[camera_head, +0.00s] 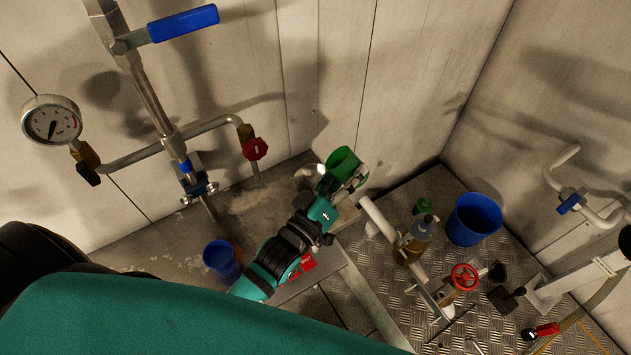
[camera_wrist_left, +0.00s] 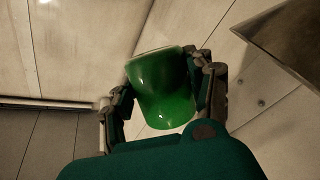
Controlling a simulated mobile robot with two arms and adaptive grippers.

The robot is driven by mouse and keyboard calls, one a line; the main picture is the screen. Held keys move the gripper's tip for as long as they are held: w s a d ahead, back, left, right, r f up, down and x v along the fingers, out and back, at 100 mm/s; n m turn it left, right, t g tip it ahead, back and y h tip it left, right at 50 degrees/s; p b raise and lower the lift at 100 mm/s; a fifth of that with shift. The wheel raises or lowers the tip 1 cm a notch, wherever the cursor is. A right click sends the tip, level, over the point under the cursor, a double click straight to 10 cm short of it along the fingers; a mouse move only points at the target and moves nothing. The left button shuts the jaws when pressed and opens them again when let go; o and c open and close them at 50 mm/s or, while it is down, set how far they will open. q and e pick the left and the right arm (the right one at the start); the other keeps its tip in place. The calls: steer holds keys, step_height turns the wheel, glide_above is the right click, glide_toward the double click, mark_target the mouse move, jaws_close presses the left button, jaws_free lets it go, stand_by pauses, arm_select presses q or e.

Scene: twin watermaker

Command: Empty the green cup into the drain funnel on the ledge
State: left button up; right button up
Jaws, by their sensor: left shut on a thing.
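My left gripper (camera_head: 345,183) is shut on the green cup (camera_head: 343,161), above the back of the ledge (camera_head: 262,200). In the left wrist view the green cup (camera_wrist_left: 165,95) sits between the two fingers of the left gripper (camera_wrist_left: 162,88), one on each side. The cup is tilted; its contents cannot be made out. A pale, shiny rounded piece (camera_head: 307,174), which looks like the drain funnel, is on the ledge just left of the cup, partly hidden by my gripper. My right gripper is not in view.
A blue cup (camera_head: 221,258) stands on the ledge at left. A pipe with a red-handled valve (camera_head: 253,149) and a gauge (camera_head: 51,120) are on the wall. Right of the arm are a bottle (camera_head: 413,243), a blue bucket (camera_head: 474,219) and a red valve wheel (camera_head: 464,277).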

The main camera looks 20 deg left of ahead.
arm_select(q)
steer(key=shift+s+b, duration=0.15)
steer(key=shift+b, duration=0.25)
steer(key=shift+f+n+b, duration=0.15)
steer(key=shift+n+b, duration=0.2)
steer(key=shift+n, duration=0.05)
steer(key=shift+b, duration=0.35)
steer(key=shift+f+n, duration=0.15)
steer(key=shift+n, duration=0.15)
steer(key=shift+n+t+b, duration=0.3)
steer(key=shift+b, duration=0.2)
